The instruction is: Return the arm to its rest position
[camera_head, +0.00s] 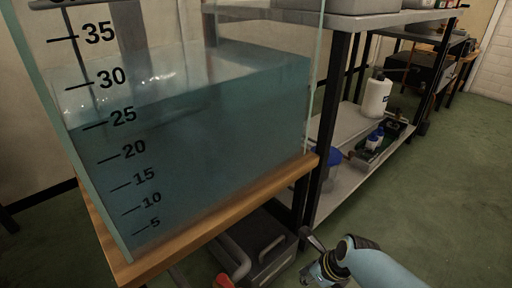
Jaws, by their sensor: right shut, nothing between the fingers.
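My right gripper (317,262) is at the bottom of the head view, right of centre, at the end of my light blue arm link. It is shut and holds nothing. It is apart from the glass tank and appears to be in front of the shelf's lower part. My left gripper is not in view. No sealed cylinder can be made out.
A graduated glass tank (190,145) of bluish water stands on a wooden table (215,225) at left. A black-framed shelf (343,80) holds a white jug (376,97). A grey case (262,250) sits below the table. Green floor (455,180) is clear at right.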

